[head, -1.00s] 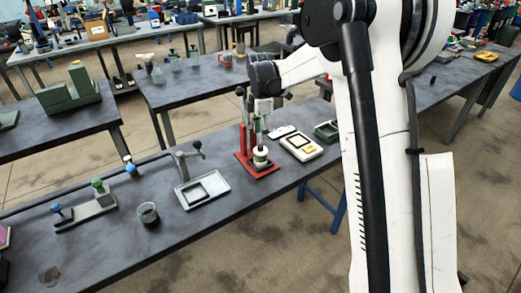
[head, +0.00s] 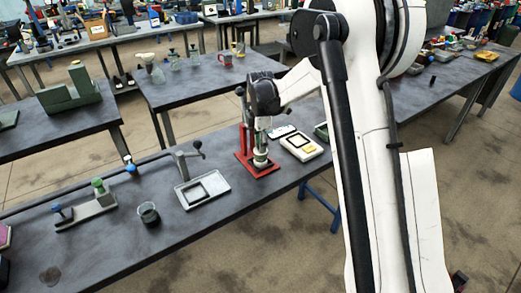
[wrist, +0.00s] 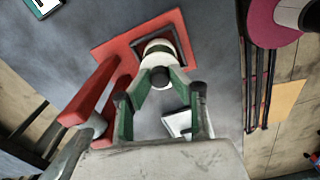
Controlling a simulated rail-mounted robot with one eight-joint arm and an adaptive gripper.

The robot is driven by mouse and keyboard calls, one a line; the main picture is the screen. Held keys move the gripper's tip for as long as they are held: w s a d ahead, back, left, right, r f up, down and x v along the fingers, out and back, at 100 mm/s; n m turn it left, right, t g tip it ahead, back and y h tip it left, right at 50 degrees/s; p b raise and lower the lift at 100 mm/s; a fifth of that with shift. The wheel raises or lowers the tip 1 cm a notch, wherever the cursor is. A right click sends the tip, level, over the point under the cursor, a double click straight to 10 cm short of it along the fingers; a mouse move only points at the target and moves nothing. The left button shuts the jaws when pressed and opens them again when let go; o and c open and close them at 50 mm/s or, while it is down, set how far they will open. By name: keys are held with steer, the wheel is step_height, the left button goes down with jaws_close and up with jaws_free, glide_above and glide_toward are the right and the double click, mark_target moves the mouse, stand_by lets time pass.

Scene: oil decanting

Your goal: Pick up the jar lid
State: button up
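The jar (head: 260,161) stands on a red stand (head: 247,161) on the near bench in the head view. In the wrist view, its pale round top (wrist: 157,48) shows with a dark knob (wrist: 160,77) in front of it; I take this to be the lid, though its edge is hard to make out. My gripper (head: 261,139) points down just above the jar. In the wrist view, the green fingers of my gripper (wrist: 162,81) are spread, with the dark knob between their tips. Contact cannot be made out.
A red upright (wrist: 92,93) of the stand rises close beside my gripper. A white tray (head: 203,190) and a dark beaker (head: 148,214) stand to the left. A pale device (head: 301,147) lies to the right. The bench front is mostly clear.

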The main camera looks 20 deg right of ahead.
jaws_close()
steer(key=shift+r, duration=0.1)
steer(key=shift+r, duration=0.5)
steer(key=r, duration=0.2)
steer(key=a+r, duration=0.1)
steer(key=shift+s+r, duration=0.25)
steer(key=s+a+r+b, duration=0.1)
steer(key=s+a+r, duration=0.45)
steer(key=a, duration=0.25)
steer(key=w+d+f+p, duration=0.1)
steer(key=w+d, duration=0.1)
steer(key=d, duration=0.1)
steer(key=w+d+f+p, duration=0.1)
steer(key=w+d, duration=0.1)
steer(key=d, duration=0.1)
steer(key=w+d+f+p, duration=0.1)
steer(key=w+d, duration=0.1)
steer(key=d, duration=0.1)
steer(key=shift+f+b, duration=0.5)
steer(key=shift+f, duration=1.65)
steer(key=shift+f+b, duration=0.9)
steer(key=shift+f, duration=0.25)
